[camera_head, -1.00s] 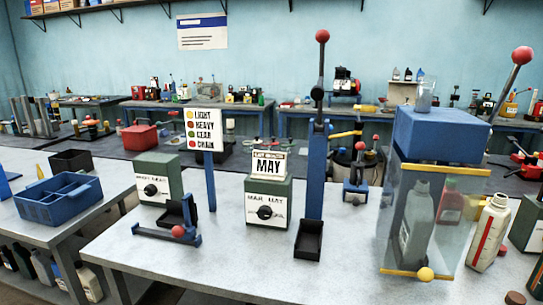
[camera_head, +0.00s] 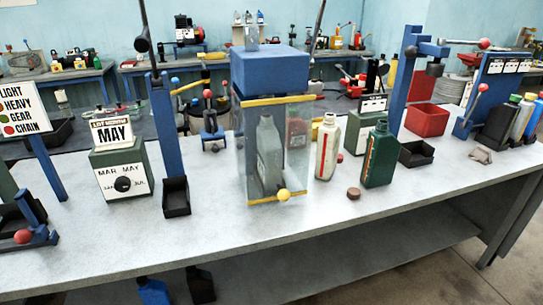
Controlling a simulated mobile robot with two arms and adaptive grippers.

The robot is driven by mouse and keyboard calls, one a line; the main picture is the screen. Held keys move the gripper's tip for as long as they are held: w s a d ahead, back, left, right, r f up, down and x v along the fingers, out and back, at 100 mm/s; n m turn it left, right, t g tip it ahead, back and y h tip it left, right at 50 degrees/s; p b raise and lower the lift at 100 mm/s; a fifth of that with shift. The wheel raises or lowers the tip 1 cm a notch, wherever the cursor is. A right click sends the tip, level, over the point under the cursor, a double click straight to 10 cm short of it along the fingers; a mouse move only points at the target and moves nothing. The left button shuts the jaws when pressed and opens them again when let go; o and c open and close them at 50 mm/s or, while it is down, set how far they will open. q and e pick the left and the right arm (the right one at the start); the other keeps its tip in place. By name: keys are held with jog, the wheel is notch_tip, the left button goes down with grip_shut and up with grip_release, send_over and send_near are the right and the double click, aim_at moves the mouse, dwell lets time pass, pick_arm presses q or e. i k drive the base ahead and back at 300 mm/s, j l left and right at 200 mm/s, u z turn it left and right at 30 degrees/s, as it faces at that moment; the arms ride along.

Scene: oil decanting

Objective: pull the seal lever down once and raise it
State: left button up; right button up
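No lever is labelled as the seal lever, so I cannot tell for sure which it is. On the right, a blue post (camera_head: 401,85) carries a dark press head (camera_head: 435,69) and a roughly level lever with a red knob (camera_head: 484,43). On the left, another blue post (camera_head: 163,125) has a raised dark lever (camera_head: 144,30), its top cut off by the frame. A dark rod (camera_head: 318,25) rises behind the blue-topped clear case (camera_head: 270,70). Neither of my grippers is in view.
A green bottle (camera_head: 380,158), a pale bottle (camera_head: 327,147) and a brown cap (camera_head: 353,193) stand right of the case. A red bin (camera_head: 427,120) and black tray (camera_head: 416,153) are near the right post. The bench front (camera_head: 240,230) is clear.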

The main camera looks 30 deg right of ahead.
aim_at(321, 9)
jog(key=z, duration=1.25)
